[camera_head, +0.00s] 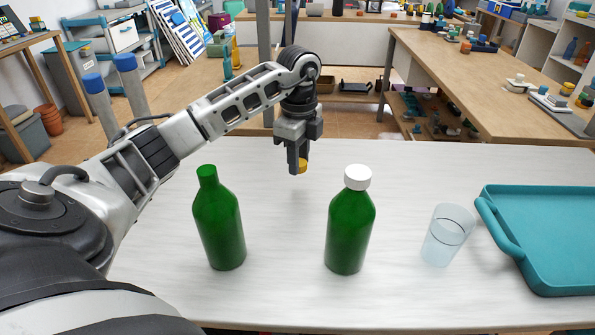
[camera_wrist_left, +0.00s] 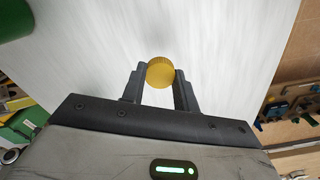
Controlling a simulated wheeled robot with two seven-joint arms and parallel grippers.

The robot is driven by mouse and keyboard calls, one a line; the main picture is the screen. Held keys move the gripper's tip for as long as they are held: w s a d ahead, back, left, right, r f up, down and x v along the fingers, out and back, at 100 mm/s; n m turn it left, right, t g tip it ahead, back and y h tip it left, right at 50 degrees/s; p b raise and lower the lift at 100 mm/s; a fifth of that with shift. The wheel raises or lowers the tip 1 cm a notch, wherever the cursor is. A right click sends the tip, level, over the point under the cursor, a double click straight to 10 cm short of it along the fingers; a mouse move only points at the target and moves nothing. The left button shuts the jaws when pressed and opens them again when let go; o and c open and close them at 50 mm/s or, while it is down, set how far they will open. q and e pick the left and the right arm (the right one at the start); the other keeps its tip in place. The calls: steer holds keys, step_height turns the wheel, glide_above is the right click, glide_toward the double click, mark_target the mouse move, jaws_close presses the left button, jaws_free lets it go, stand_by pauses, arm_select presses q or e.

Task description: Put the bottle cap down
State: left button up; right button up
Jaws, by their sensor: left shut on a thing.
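My left gripper (camera_head: 299,165) is shut on a yellow bottle cap (camera_head: 303,166) and holds it above the white table (camera_head: 285,300), behind the two green bottles. In the left wrist view the cap (camera_wrist_left: 160,72) sits between the two fingertips of the gripper (camera_wrist_left: 160,85). The left green bottle (camera_head: 219,225) stands upright with no cap on its neck. The right green bottle (camera_head: 349,230) stands upright with a white cap (camera_head: 357,177) on it. My right gripper is not in view.
A clear cup (camera_head: 447,236) stands right of the capped bottle. A teal tray (camera_head: 490,193) lies at the table's right end. The table is bare between the bottles and toward its back edge. Wooden benches (camera_head: 440,60) with small items stand behind.

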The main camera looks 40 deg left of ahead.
mark_target(298, 184)
arm_select(q)
steer(key=shift+w+a+f, duration=0.1)
steer(key=shift+a+f, duration=0.1)
steer(key=shift+f, duration=0.1)
steer(key=shift+w+a+f, duration=0.1)
steer(key=shift+a+f, duration=0.1)
steer(key=shift+f, duration=1.55)
steer(key=shift+f, duration=0.1)
steer(key=shift+f, duration=0.25)
steer(key=o, duration=1.1)
step_height(298, 184, up, 13)
steer(key=shift+f+p, duration=0.1)
steer(key=shift+p, duration=0.6)
